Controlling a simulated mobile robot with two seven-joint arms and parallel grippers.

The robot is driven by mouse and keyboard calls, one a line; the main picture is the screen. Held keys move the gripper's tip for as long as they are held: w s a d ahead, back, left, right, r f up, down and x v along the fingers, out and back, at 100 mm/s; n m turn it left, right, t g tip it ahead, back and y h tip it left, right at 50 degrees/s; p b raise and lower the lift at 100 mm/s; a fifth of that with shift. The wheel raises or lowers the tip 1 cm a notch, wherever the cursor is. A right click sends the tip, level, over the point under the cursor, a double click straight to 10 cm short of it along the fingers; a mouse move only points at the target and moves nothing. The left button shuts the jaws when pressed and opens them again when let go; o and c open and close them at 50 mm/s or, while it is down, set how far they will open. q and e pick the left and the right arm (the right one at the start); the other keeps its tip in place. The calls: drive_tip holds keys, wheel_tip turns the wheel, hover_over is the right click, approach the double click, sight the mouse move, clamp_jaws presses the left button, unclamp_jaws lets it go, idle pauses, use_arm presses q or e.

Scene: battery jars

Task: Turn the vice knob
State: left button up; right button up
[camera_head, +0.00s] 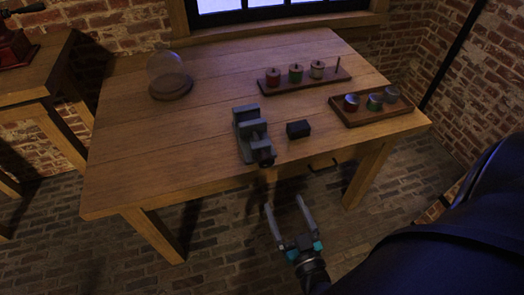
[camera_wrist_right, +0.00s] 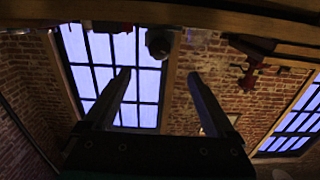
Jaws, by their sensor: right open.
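The grey vice (camera_head: 250,130) stands on the wooden table near its front edge. Its dark knob (camera_head: 266,157) faces the front, at the table edge. A dark round end, which looks like the knob, shows in the right wrist view (camera_wrist_right: 158,43) at the top, beyond the fingers and roughly between them. My right gripper (camera_head: 284,200) is open and empty, in front of and below the table edge, its fingers pointing towards the vice and apart from it. It also shows open in the right wrist view (camera_wrist_right: 158,73). My left gripper is not in view.
The table (camera_head: 130,150) also bears a small black block (camera_head: 298,129) right of the vice, a rack (camera_head: 330,80) and a tray (camera_head: 392,112) with jars, and a glass dome (camera_head: 166,68). A dark handle (camera_head: 322,165) shows below the front edge. The table's front left is clear.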

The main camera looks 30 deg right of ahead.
sight(267, 165)
drive_tip(key=b+x, duration=0.2)
drive_tip(key=x, duration=1.1)
drive_tip(key=shift+w, duration=0.15)
drive_tip(key=shift+x, duration=0.75)
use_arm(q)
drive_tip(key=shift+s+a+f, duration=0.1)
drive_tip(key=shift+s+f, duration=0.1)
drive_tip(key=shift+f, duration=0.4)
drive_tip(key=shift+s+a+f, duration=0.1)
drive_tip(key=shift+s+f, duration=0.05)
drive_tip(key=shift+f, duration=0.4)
use_arm(e)
drive_tip(key=c, duration=1.4)
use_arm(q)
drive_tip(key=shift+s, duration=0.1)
use_arm(e)
drive_tip(key=shift+o, duration=0.2)
drive_tip(key=shift+r+m, duration=0.1)
drive_tip(key=shift+m, duration=0.6)
